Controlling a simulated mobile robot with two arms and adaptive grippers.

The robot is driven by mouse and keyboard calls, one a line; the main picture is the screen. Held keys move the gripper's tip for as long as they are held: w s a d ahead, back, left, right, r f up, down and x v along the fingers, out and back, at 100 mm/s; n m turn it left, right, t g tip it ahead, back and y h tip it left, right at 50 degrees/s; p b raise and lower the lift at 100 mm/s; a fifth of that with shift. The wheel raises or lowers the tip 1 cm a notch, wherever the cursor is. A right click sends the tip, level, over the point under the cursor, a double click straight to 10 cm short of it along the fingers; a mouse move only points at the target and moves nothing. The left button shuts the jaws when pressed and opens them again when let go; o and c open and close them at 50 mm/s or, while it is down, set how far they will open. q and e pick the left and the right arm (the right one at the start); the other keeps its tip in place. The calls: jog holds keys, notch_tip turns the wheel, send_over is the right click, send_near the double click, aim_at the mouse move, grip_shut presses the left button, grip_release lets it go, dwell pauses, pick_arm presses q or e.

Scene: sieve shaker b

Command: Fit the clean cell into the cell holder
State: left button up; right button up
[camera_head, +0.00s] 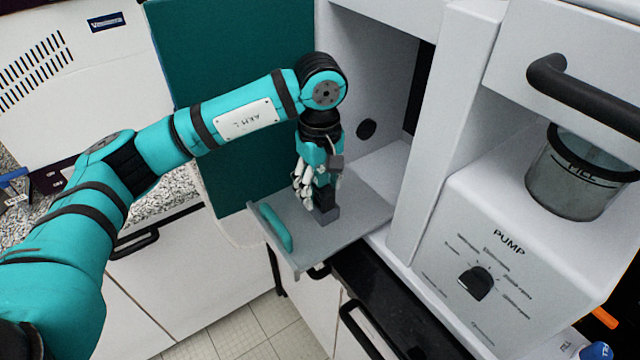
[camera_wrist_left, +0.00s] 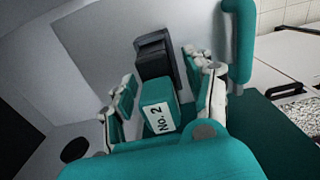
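The cell (camera_wrist_left: 158,110) is a teal block marked "No. 2", seen between my left fingers in the left wrist view. My left gripper (camera_head: 322,190) points down over the grey tray in the head view. A small grey block (camera_head: 328,215), apparently the cell holder, stands on the tray directly under the gripper. The dark holder (camera_wrist_left: 150,45) lies in line beyond the cell in the wrist view. How deep the cell sits is hidden. My right gripper is out of view.
The pulled-out grey tray (camera_head: 362,207) has a teal handle (camera_head: 275,228) at its front. A teal door (camera_head: 235,100) stands open at the left. White compartment walls are close at the right, beside a pump panel (camera_head: 510,245) with a black knob.

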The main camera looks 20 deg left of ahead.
pick_arm(q)
notch_tip(320, 180, up, 12)
dwell(0.6)
dwell(0.5)
